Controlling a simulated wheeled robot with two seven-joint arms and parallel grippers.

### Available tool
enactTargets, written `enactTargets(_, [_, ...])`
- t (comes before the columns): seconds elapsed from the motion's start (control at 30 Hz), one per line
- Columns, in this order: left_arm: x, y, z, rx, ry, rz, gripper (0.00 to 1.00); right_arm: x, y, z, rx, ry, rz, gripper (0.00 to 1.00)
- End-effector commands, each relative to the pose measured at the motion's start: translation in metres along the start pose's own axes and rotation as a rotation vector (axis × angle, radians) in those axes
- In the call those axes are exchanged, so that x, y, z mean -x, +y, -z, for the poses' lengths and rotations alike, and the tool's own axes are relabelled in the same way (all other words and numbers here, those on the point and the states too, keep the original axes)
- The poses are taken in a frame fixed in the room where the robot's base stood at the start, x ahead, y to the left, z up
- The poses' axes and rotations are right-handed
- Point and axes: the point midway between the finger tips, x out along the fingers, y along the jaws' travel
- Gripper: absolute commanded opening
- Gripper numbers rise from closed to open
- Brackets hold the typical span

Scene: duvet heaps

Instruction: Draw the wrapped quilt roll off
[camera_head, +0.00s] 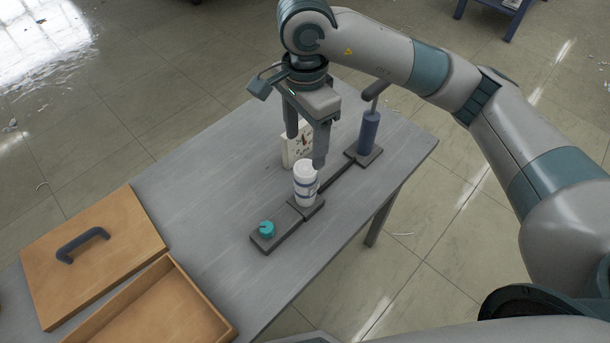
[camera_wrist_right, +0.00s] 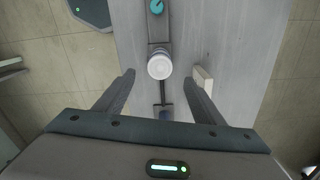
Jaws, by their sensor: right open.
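The white wrapped roll with blue bands (camera_head: 305,187) stands upright on a dark base strip (camera_head: 282,229) on the grey table. In the right wrist view its round white top (camera_wrist_right: 159,66) shows just beyond and between my fingertips. My right gripper (camera_head: 306,150) is open and empty, pointing down above and slightly behind the roll. It also shows in the right wrist view (camera_wrist_right: 160,77), with one finger on each side and a clear gap between them. How the roll is held on the base is hidden. My left gripper is not in view.
A teal knob (camera_head: 267,229) sits on the strip's near end, and a dark blue cylinder with a handle (camera_head: 369,133) stands at its far end. A white dial box (camera_head: 297,147) stands behind the roll. A wooden lid (camera_head: 95,250) and open wooden box (camera_head: 165,310) lie left.

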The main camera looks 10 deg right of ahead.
Motion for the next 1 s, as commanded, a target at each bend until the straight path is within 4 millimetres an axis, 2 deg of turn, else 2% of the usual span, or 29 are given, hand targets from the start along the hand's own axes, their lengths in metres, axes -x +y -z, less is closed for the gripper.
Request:
enactTargets(0.7, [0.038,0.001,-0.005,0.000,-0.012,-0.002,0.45,-0.114,0.001,0.000,-0.001,0.000,-0.004,0.63])
enactTargets(1.0, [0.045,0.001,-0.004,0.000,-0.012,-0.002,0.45,-0.141,0.000,0.000,0.001,-0.001,-0.001,0.63])
